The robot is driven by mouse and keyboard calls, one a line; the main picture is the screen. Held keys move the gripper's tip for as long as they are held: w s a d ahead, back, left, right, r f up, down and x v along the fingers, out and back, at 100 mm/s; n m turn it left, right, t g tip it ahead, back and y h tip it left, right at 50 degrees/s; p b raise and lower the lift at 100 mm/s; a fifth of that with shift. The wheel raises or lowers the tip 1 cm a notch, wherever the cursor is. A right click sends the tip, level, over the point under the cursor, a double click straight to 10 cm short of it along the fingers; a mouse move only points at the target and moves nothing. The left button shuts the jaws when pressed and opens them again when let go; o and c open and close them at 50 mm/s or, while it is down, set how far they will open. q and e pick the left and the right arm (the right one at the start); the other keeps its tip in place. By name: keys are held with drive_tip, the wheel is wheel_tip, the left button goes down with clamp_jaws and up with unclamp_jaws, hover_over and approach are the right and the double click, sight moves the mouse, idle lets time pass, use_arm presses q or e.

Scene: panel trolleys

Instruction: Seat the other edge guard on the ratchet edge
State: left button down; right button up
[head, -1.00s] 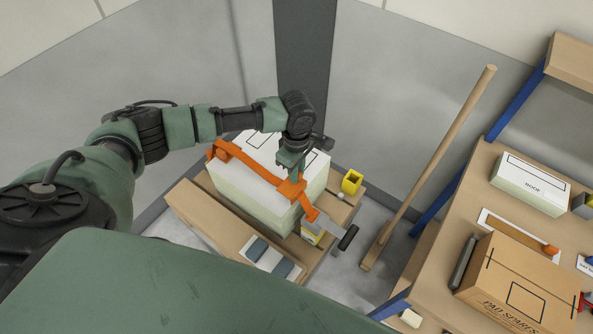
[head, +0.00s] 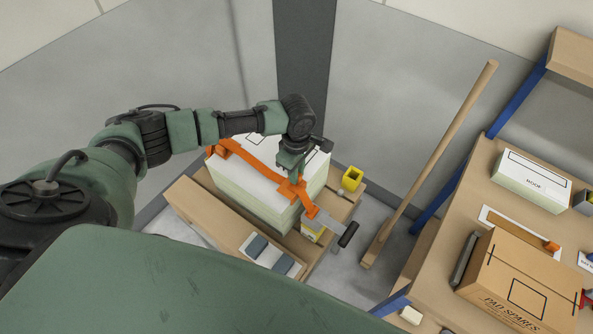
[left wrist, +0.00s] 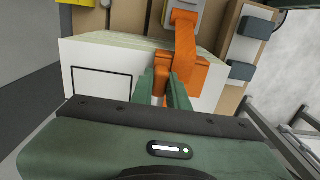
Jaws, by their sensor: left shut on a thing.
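A pale panel stack (head: 262,208) stands on a wooden trolley deck. An orange strap (head: 255,167) runs over its white top and down the near side to a ratchet (head: 325,222) with a black handle. One orange edge guard (head: 221,148) sits at the stack's far-left edge. My left gripper (head: 291,178) points down at the ratchet edge, shut on the other orange edge guard (head: 293,191). My right gripper is out of view.
A yellow open box (head: 351,180) stands on the trolley's right corner. A tray with grey-blue pads (head: 270,257) lies at the front. A wooden pole (head: 430,165) leans at the right, next to a workbench with cartons (head: 518,280). Grey walls close off the back.

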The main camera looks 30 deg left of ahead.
use_arm(q)
drive_tip(key=shift+f, duration=0.9)
drive_tip(key=c, duration=1.3)
unclamp_jaws()
drive_tip(key=shift+r, duration=0.1)
drive_tip(key=shift+r+p, duration=0.5)
drive_tip(key=shift+r, duration=3.45)
drive_tip(key=shift+s+f, duration=0.1)
